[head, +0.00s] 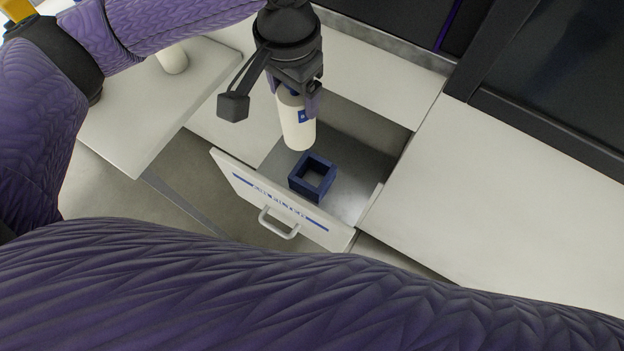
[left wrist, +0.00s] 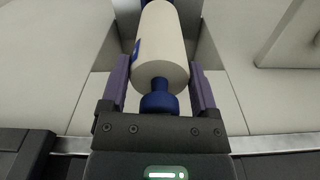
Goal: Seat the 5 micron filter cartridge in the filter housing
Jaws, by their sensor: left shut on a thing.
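My left gripper (head: 300,88) is shut on the filter cartridge (head: 297,125), a white cylinder with a blue label and a blue end cap. The cartridge hangs nearly upright, slightly tilted, above the open drawer. It also shows in the left wrist view (left wrist: 163,50) between the two purple fingers of the gripper (left wrist: 160,90). The filter housing (head: 312,176), a dark blue square frame with an open middle, sits on the drawer floor, below and slightly right of the cartridge's lower end. The two look apart. My right gripper is not in view.
The open drawer (head: 250,192) has a white front with blue lettering and a handle (head: 278,224). A white counter (head: 480,190) lies to the right and a white surface (head: 135,130) to the left. Another white cylinder (head: 173,60) stands on the left surface.

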